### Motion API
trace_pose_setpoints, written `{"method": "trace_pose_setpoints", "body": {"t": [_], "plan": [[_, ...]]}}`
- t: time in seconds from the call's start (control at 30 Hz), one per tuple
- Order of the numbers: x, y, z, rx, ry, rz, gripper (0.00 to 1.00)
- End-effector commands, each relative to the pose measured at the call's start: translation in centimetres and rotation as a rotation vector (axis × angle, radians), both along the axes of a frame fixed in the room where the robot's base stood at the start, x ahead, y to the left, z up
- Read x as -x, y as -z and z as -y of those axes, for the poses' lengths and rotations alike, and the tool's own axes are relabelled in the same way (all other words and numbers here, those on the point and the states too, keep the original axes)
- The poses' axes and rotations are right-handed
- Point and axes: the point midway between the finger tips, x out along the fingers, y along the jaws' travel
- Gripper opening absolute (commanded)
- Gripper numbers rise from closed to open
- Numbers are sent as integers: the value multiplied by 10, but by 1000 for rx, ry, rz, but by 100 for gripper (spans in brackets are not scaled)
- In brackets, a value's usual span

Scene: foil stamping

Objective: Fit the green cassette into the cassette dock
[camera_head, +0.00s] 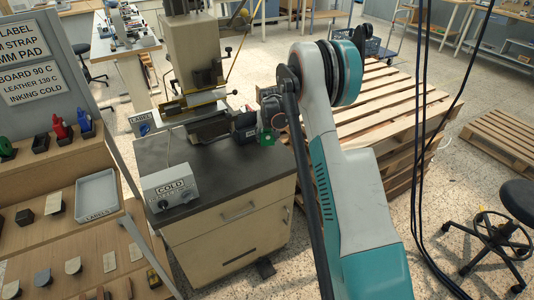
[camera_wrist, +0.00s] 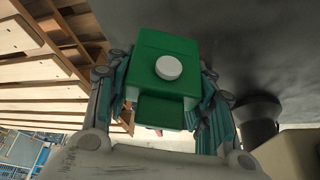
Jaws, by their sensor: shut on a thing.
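The green cassette with a round white knob fills the middle of the wrist view (camera_wrist: 150,58). My gripper (camera_wrist: 165,88) is shut on it, with a finger on either side. In the head view a small green part of the cassette (camera_head: 267,139) shows beside my arm's wrist, over the right end of the dark cabinet top. My gripper is mostly hidden there by my arm. The stamping press (camera_head: 192,45) stands at the back of that cabinet, left of my gripper. I cannot clearly make out the cassette dock in either view.
A grey control box marked COLD (camera_head: 170,187) sits at the front left of the cabinet top (camera_head: 235,163). A wooden rack (camera_head: 40,210) with samples and a grey tray (camera_head: 97,194) stands left. Stacked pallets (camera_head: 400,105) stand right. Dark cables hang at right.

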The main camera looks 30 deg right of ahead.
Motion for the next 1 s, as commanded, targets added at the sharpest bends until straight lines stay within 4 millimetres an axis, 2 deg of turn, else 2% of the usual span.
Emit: {"method": "trace_pose_setpoints", "body": {"t": [0.03, 0.1, 0.43, 0.63, 1.0], "plan": [[0, 14, 0, 0, 0, 0, 19], [0, 26, 0, 0, 0, 0, 19], [0, 50, 0, 0, 0, 0, 19], [0, 79, 0, 0, 0, 0, 19], [0, 84, 0, 0, 0, 0, 19]]}}
